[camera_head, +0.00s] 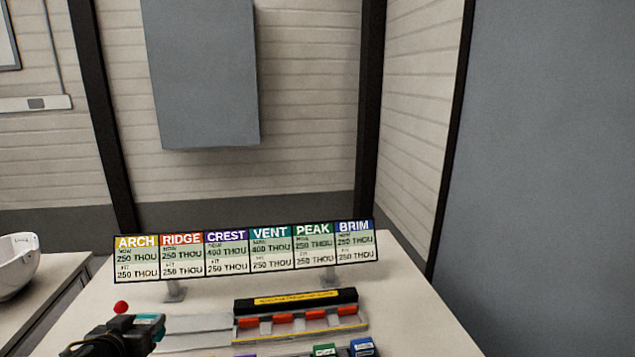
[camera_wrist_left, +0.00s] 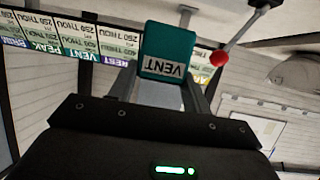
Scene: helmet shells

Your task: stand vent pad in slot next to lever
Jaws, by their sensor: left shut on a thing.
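The teal vent pad (camera_wrist_left: 168,45), labelled VENT, is held upright between the fingertips of my left gripper (camera_wrist_left: 163,85) in the left wrist view. In the head view its teal edge (camera_head: 150,321) shows at the end of my left gripper (camera_head: 138,333), low at the left of the table. The lever's red ball knob (camera_head: 121,307) stands just behind the gripper. The knob (camera_wrist_left: 219,58) and its rod show right of the pad in the wrist view, apart from it. The slot beside the lever is not clearly visible. My right gripper is not in view.
A sign board (camera_head: 245,250) with ARCH to BRIM columns stands across the back of the white table (camera_head: 400,300). A black-topped rack (camera_head: 300,298) with several orange blocks stands at centre. Green (camera_head: 324,350) and blue (camera_head: 362,347) pads sit at the front edge. A white bowl (camera_head: 17,265) is far left.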

